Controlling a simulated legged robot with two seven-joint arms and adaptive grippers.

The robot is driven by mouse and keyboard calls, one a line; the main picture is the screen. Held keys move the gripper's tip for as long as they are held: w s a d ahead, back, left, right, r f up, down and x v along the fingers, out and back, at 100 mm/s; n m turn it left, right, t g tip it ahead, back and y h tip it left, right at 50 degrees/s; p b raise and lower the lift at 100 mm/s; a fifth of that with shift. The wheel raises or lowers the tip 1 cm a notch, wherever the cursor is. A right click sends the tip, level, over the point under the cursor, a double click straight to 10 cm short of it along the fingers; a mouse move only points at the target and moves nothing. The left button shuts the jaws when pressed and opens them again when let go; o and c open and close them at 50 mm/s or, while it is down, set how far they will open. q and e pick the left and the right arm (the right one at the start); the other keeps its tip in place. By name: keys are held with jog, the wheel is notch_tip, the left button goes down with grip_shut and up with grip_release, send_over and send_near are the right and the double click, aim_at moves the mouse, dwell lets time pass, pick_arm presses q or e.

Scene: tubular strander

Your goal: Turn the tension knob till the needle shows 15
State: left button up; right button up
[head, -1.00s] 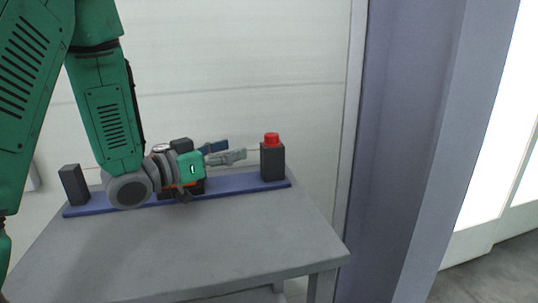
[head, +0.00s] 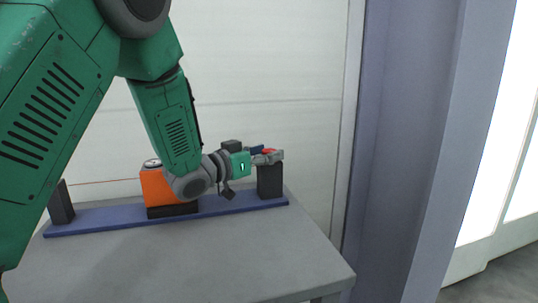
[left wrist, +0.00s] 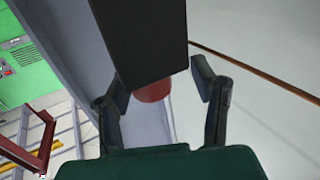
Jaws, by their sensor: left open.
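The red tension knob (head: 268,151) tops the dark post (head: 270,181) at the right end of the blue base; my left gripper partly hides it. My left gripper (head: 273,156) is open at the knob's height. In the left wrist view the red knob (left wrist: 153,91) shows between the spread fingertips of my left gripper (left wrist: 160,80), with a gap to the right finger. My right gripper is out of view.
The blue base (head: 105,218) lies along the back of the grey table (head: 190,262). A second dark post (head: 61,203) stands at its left end. A thin reddish wire (head: 105,182) runs toward the gauge. The table's front is clear. A blue-grey pillar (head: 405,150) rises to the right.

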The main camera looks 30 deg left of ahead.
pick_arm(q)
jog(key=shift+a+f, duration=0.1)
jog(key=shift+a, duration=0.15)
jog(key=shift+d+r, duration=0.25)
jog(key=shift+d, duration=0.7)
grip_shut()
jog(key=shift+a, duration=0.4)
jog(key=shift+d, duration=0.15)
grip_release()
